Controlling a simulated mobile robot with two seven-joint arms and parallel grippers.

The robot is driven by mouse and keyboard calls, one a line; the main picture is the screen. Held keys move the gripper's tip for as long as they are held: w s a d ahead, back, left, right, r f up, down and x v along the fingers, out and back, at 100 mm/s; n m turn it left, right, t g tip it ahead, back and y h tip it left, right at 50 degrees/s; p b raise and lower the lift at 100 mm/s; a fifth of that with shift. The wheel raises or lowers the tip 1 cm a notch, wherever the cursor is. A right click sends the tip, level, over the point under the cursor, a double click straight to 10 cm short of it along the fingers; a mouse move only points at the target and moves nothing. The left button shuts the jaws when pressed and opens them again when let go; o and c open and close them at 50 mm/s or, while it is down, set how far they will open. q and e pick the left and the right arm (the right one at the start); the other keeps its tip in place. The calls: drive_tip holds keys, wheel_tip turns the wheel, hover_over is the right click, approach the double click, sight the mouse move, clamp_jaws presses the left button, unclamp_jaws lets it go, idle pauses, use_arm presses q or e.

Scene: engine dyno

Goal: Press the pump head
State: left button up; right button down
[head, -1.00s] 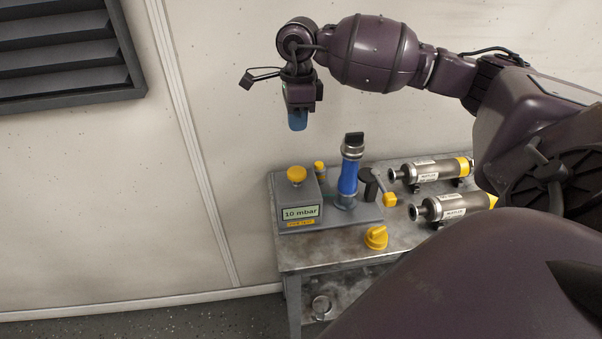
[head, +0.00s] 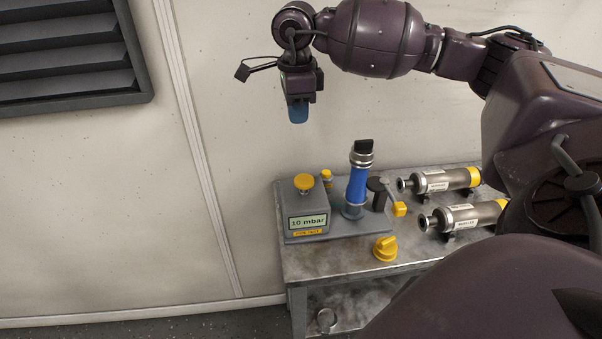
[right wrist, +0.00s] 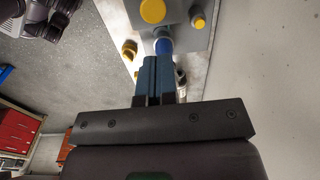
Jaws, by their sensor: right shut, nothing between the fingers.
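A blue upright cylinder (head: 356,187) with a metal collar and a black top (head: 364,147) stands on a grey base plate; I take it for the pump. It is partly hidden behind the fingers in the right wrist view (right wrist: 163,46). Beside it, a grey box with a "10 mbar" display (head: 308,221) carries a round yellow button (head: 304,183), also visible in the right wrist view (right wrist: 152,11). My right gripper (head: 299,112) hangs fingers down above the box and pump, touching neither. Its blue fingers are together and empty in the right wrist view (right wrist: 158,62). My left gripper is out of view.
A small yellow-topped post (head: 327,176) stands behind the box. A yellow knob (head: 385,249) lies in front on the metal table (head: 325,264). Two metal cylinders with yellow ends (head: 438,182) (head: 463,217) lie to the right. The wall is close behind.

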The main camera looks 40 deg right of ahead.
drive_tip(key=shift+s+a+f, duration=0.15)
drive_tip(key=shift+s+f, duration=0.1)
drive_tip(key=shift+s, duration=0.15)
drive_tip(key=shift+f, duration=0.15)
approach(303, 179)
wheel_tip(303, 179, down, 7)
drive_tip(key=shift+w+f, duration=0.2)
drive_tip(key=shift+f, duration=0.05)
idle(0.5)
